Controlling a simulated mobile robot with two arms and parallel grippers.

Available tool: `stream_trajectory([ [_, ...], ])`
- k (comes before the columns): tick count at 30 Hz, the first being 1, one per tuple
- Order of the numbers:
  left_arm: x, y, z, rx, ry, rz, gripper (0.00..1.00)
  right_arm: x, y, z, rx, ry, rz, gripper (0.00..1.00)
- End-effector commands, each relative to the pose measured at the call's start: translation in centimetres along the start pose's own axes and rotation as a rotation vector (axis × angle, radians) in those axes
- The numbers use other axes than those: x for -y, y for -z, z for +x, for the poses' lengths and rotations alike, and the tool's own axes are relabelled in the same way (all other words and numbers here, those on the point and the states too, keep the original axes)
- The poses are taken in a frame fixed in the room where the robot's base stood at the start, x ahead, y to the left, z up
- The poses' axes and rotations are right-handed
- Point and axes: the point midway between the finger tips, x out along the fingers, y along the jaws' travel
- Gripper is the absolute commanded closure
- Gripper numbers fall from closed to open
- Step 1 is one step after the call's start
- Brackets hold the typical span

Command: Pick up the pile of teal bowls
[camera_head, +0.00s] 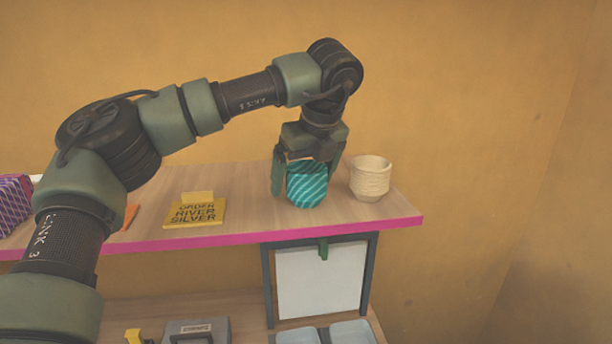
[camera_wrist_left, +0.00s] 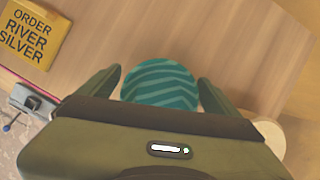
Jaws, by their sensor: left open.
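The pile of teal bowls (camera_head: 307,186) stands on the wooden shelf top, with a lighter teal stripe pattern. My left gripper (camera_head: 306,185) points down over it, with one finger on each side of the pile. The fingers are open and a small gap shows on both sides in the left wrist view, where the teal pile (camera_wrist_left: 160,84) lies between the fingertips. The upper part of the pile is partly hidden by the gripper in the head view. My right gripper does not show.
A pile of cream bowls (camera_head: 370,178) stands close to the right of the gripper. A yellow sign (camera_head: 195,212) reading "ORDER RIVER SILVER" lies to the left. A purple patterned object (camera_head: 14,203) is at far left. The shelf's pink front edge (camera_head: 240,236) is near.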

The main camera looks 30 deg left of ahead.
Motion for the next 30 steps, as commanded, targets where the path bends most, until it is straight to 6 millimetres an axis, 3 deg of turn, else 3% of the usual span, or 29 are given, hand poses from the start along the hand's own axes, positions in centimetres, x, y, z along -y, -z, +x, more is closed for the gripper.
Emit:
stream_trajectory([
  [8,0.0,0.0,0.4,0.0,0.001,0.0,0.1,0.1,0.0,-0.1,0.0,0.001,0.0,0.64],
  [15,0.0,0.0,0.3,0.0,0.001,0.0,0.77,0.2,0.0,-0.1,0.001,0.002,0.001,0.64],
  [25,0.1,-0.1,0.0,0.001,0.002,-0.001,0.79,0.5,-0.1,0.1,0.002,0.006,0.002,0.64],
  [30,0.1,-0.7,-1.4,0.001,0.004,-0.003,0.79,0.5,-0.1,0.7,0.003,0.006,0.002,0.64],
])
